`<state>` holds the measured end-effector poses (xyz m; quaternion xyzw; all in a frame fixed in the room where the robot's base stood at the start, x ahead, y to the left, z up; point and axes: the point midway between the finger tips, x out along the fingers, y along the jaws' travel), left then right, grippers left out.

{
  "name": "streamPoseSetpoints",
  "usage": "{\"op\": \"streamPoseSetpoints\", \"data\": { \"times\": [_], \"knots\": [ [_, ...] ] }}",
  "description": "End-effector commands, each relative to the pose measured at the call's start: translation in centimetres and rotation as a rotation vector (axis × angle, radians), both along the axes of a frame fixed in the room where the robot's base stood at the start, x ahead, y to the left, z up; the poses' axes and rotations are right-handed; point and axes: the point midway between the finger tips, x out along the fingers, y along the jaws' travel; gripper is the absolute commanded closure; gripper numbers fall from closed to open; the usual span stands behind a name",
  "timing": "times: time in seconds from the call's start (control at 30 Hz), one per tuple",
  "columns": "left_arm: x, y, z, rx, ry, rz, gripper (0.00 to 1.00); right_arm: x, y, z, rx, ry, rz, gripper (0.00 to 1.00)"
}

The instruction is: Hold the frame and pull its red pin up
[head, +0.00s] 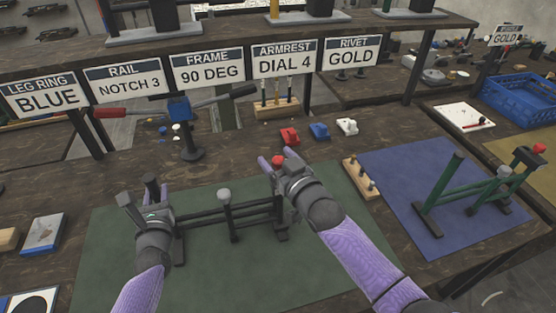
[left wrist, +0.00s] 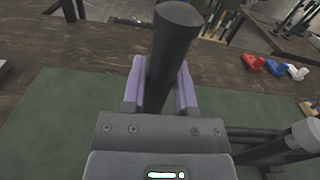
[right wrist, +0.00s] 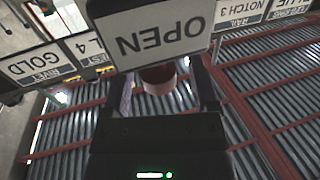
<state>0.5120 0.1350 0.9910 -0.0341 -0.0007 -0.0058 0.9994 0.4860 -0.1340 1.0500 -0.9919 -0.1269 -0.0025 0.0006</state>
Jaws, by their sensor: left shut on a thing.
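The dark grey frame (head: 250,213) stands on a green mat, with upright posts and a crossbar. My left gripper (head: 143,200) is shut on its left end post; the left wrist view shows the post (left wrist: 172,60) between the purple fingers. The red pin (head: 278,160) is at the frame's right end. My right gripper (head: 276,165) is there with fingers apart. In the right wrist view the red pin (right wrist: 158,78) shows between the spread fingers, with gaps visible at its sides. My right gripper hides the pin's lower part and much of the right post.
A green frame (head: 475,190) stands on a blue mat (head: 400,180) to the right. A wooden block with pegs (head: 358,178) lies between the mats. Red (head: 289,137), blue (head: 319,131) and white (head: 347,126) small parts lie behind. A red-handled press (head: 183,115) stands behind the green mat.

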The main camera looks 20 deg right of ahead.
Motion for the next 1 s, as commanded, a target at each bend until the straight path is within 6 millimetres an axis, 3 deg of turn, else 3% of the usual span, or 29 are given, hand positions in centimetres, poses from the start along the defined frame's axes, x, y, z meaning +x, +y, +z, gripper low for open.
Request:
{"op": "streamPoseSetpoints", "data": {
  "times": [0.03,0.3,0.7,0.83,1.0],
  "knots": [
    [-0.3,-0.1,-0.8,-0.002,0.021,-0.003,1.0,0.0,0.0,-0.1,0.0,0.001,0.0,0.22],
    [-0.3,-0.1,-0.8,-0.002,0.021,-0.003,1.0,-0.6,-0.1,-0.3,-0.001,0.005,0.0,0.22],
    [-0.3,-0.1,-0.8,-0.002,0.021,-0.003,1.0,-10.2,-2.6,-0.2,-0.002,0.003,0.0,0.22],
    [-0.3,-0.1,-0.8,-0.002,0.021,-0.003,1.0,-11.6,-3.0,-0.2,-0.001,0.002,0.0,0.22],
    [-0.3,0.0,-0.8,-0.002,0.021,-0.003,1.0,-11.8,-3.1,-0.1,-0.001,0.0,0.0,0.22]
  ]
}}
